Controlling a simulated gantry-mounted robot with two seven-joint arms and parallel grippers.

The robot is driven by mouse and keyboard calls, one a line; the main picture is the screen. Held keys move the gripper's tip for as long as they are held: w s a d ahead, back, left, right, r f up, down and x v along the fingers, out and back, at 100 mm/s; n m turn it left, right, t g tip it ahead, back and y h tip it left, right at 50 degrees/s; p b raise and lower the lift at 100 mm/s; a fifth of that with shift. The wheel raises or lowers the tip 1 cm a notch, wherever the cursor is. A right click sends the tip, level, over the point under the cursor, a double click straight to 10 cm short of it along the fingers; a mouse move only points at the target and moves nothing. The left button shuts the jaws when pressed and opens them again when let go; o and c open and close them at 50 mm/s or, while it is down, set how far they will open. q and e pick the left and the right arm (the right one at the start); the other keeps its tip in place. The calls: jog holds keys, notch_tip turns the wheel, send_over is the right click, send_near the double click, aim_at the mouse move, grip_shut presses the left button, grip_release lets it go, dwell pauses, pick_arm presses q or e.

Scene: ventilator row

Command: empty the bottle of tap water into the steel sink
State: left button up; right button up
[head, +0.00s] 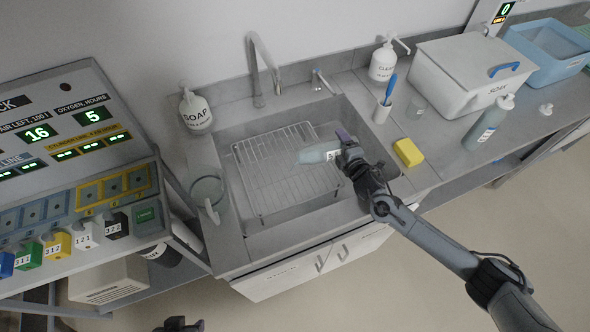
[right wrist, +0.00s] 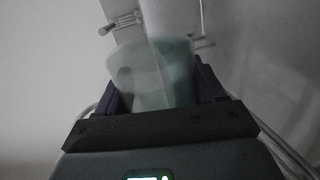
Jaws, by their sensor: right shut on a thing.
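My right gripper (head: 345,150) is shut on a pale, translucent bottle (head: 318,153) above the steel sink (head: 237,195). The bottle lies nearly level, its far end pointing left over the wire rack (head: 285,170) in the basin. Part of a label shows beside the fingers, too small to read. In the right wrist view the bottle (right wrist: 155,75) fills the space between the two dark fingers. No stream of water can be made out. A dark part of what looks like my left gripper (head: 180,325) shows at the bottom edge; its fingers cannot be made out.
A tall tap (head: 262,65) stands behind the sink. A soap bottle (head: 195,108) and a clear jug (head: 208,195) are left of it. A yellow sponge (head: 408,153), a cup with a blue brush (head: 383,108), another labelled bottle (head: 488,125) and a white box (head: 470,75) stand right.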

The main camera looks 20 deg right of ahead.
jog(key=shift+r, duration=0.1)
dwell(1.1)
jog(key=shift+a, duration=0.1)
dwell(0.4)
jog(key=shift+n, duration=0.4)
jog(key=shift+r+h, duration=0.15)
jog(key=shift+h, duration=0.15)
dwell(0.7)
jog(key=shift+a+r+n+p, duration=0.1)
jog(key=shift+a+n+p, duration=0.05)
jog(key=shift+n+p, duration=0.2)
dwell(0.5)
jog(key=shift+a+r, duration=0.1)
jog(key=shift+r, duration=0.2)
jog(key=shift+a+r+n+h+p, duration=0.15)
jog(key=shift+r+n+h+p, duration=0.25)
jog(key=shift+p, duration=0.3)
